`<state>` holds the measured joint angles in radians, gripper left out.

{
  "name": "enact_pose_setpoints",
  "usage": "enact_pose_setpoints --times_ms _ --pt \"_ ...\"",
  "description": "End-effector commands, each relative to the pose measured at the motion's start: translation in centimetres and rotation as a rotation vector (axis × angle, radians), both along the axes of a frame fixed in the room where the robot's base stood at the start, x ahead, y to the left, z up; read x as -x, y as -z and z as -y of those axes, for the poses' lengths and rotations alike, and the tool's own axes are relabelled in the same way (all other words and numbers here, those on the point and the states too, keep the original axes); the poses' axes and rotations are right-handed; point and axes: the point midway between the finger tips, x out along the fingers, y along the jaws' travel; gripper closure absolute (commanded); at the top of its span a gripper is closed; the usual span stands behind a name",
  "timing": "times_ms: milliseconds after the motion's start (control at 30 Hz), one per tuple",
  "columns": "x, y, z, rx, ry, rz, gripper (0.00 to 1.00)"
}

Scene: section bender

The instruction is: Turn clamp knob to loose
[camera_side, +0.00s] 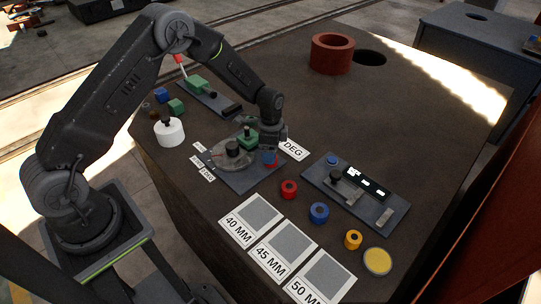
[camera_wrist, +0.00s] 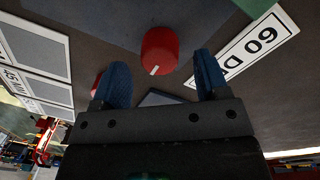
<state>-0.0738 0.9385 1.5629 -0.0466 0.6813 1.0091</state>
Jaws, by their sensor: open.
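A red knob (camera_wrist: 158,46) with a white pointer mark shows in the wrist view, on the grey plate of the bender. Its mark points toward the bottom of that view. My gripper (camera_wrist: 161,62) is open, with one blue finger on each side below the knob; the fingers look apart from it. In the side view my gripper (camera_side: 271,148) is low over the right edge of the bender plate (camera_side: 240,181). A red part (camera_side: 270,158), apparently the knob, shows partly hidden beneath it. The bender's round disc (camera_side: 229,158) and green block (camera_side: 247,139) are just left of my gripper.
Label cards (camera_side: 251,216) with grey squares line the near edge. A control panel (camera_side: 356,195) is at right, a white cylinder (camera_side: 169,131) at left.

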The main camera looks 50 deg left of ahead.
Motion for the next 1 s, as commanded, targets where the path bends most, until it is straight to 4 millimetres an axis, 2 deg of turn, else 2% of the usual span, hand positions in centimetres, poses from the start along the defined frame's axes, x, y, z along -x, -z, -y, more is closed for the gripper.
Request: enact_pose_setpoints --times_ms 100,200,567,1000 --pt "0.0 1.5 0.1 0.001 0.0 -0.001 0.32" --pt "0.0 2.2 0.1 0.001 0.0 0.001 0.32" --pt "0.1 2.6 0.1 0.001 0.0 0.001 0.33" --pt "0.1 2.5 0.1 0.001 -0.001 0.001 0.75"
